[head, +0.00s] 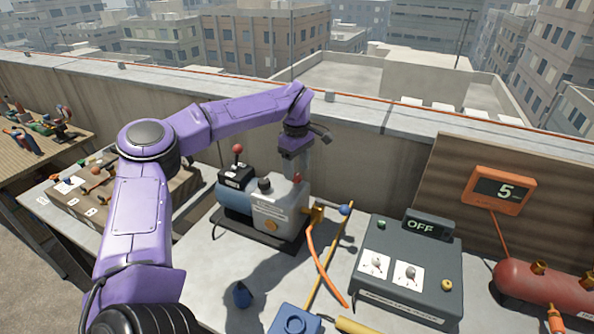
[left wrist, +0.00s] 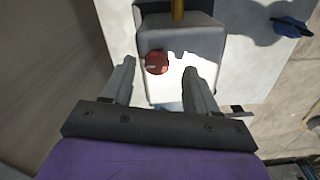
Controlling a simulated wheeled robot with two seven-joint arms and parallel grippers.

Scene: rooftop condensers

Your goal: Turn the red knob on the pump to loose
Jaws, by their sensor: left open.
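The pump (head: 273,214) stands on the table in the middle of the head view, with a pale grey body and a blue part at its left. Its red knob (head: 297,177) shows only in part, beneath my left gripper (head: 299,170). In the left wrist view the round red knob (left wrist: 157,63) sits on top of the pump body (left wrist: 184,42). There the open left gripper (left wrist: 160,70) has one finger on each side of the knob, nearer the left finger, with gaps. I cannot tell the height of the fingertips over the knob. My right gripper is not in view.
A red ball-topped lever (head: 238,149) rises behind the pump's left. An orange hose (head: 322,265) runs forward from its right side. A grey box reading OFF (head: 410,268), a gauge reading 5 (head: 499,190) and a red tank (head: 545,291) stand at the right.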

